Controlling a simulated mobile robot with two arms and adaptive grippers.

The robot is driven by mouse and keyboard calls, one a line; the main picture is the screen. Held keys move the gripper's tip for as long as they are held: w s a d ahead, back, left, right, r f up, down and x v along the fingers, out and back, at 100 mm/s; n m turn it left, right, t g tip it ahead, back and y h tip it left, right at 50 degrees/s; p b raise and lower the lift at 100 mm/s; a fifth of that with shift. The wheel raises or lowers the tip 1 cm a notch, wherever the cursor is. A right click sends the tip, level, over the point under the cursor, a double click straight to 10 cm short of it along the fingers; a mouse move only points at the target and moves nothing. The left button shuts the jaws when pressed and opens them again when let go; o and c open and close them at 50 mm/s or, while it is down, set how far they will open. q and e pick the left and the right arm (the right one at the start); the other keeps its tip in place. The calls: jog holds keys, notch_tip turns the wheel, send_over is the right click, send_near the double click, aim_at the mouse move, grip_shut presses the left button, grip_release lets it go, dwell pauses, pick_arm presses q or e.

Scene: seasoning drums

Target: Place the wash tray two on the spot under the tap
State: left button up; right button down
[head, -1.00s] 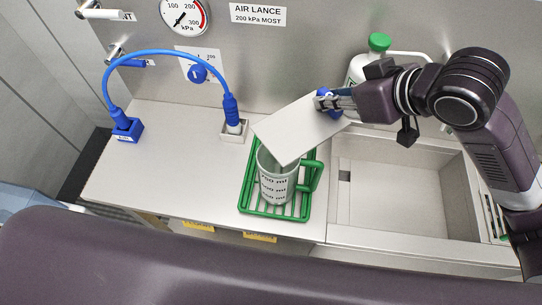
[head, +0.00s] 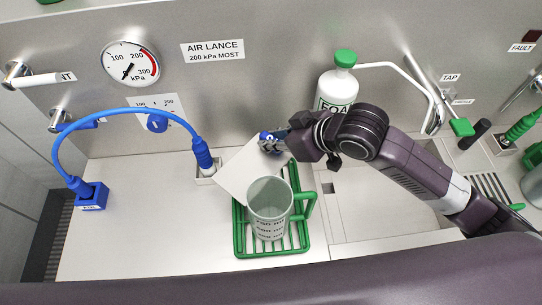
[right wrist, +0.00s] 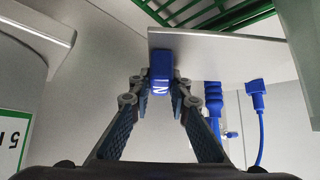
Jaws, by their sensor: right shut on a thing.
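My right gripper (head: 272,143) is shut on the blue grip tab (right wrist: 160,72) of a flat pale tray (head: 240,174); the tab bears a mark that looks like a 2. The tray is held tilted behind the mug, near the back wall; whether it touches the counter I cannot tell. The tray also shows in the right wrist view (right wrist: 220,52). A TAP label (head: 450,77) is on the back wall at the right, with a green handle (head: 461,127) below it. The sink (head: 375,215) lies below, partly hidden by my right arm. My left gripper is not in view.
A measuring mug (head: 270,215) stands on a green rack (head: 272,253) left of the sink. A white bottle with a green cap (head: 338,88) stands behind my right gripper. A blue hose (head: 120,112) arches over the counter at left. The left counter front (head: 140,235) is clear.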

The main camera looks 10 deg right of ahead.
notch_tip(320, 180, down, 3)
jog(key=shift+w+a+r, duration=0.15)
jog(key=shift+f, duration=0.6)
notch_tip(320, 180, down, 4)
jog(key=shift+r, duration=0.2)
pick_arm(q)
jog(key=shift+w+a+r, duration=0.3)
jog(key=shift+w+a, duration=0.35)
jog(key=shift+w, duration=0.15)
pick_arm(e)
jog(key=c, duration=1.8)
grip_release()
jog(key=shift+f, duration=0.15)
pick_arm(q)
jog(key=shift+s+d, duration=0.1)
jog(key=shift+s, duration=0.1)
